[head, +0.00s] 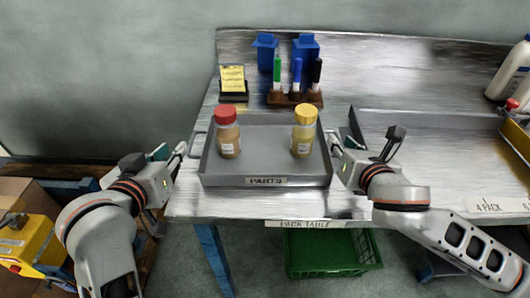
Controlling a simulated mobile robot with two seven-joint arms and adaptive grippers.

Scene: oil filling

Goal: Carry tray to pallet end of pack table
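The grey tray (265,181), labelled PARTS, sits on the metal pack table (350,207) near its front left. It holds an upright bottle with a red lid (227,133) and an upright bottle with a yellow lid (304,132). My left gripper (181,153) is at the tray's left handle. My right gripper (334,144) is at the right handle. The fingertips are small and partly hidden at the handles, so I cannot tell whether either is closed on it.
Behind the tray stand a pen holder (294,99) with several markers, blue bins (306,48) and a yellow note pad (232,79). A second grey tray (430,122) lies to the right, beside white bottles (510,72). A green crate (325,254) is below; boxes and yellow equipment (28,243) are at left.

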